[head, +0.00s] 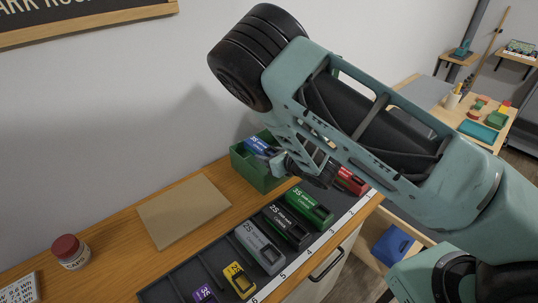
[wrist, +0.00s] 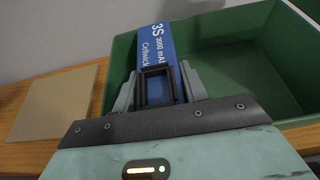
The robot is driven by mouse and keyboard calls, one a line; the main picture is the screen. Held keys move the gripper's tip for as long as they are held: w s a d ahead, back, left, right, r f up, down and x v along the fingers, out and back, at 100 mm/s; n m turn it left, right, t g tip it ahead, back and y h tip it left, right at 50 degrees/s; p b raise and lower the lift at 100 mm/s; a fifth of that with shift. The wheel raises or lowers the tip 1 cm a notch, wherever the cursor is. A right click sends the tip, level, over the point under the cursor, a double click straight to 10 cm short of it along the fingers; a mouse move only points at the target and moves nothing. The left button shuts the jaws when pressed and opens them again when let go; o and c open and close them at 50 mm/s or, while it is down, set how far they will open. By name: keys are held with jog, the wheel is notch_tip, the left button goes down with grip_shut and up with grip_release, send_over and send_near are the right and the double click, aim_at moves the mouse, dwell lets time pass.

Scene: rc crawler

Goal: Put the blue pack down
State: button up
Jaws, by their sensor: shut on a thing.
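The blue pack (head: 257,145) is held at the open green box (head: 250,173), over its left part in the head view. In the wrist view the blue pack (wrist: 155,45), with white "3S 3000 mAh" lettering, is between the fingers of my gripper (wrist: 157,88). My gripper (head: 279,161) is shut on it. In the wrist view the pack's far end overlaps the far rim of the green box (wrist: 275,70). Most of the box floor to its right is bare. I cannot tell whether the pack touches the box; its lower side is hidden.
A dark rack (head: 211,267) in front holds several packs: red, green (head: 309,206), black, grey (head: 260,247), yellow and purple. A tan board (head: 183,211) lies left of the box. A red-lidded jar (head: 70,252) stands farther left. The wall is close behind the box.

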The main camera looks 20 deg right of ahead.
jog(key=shift+f, duration=0.35)
jog(key=o, duration=1.2)
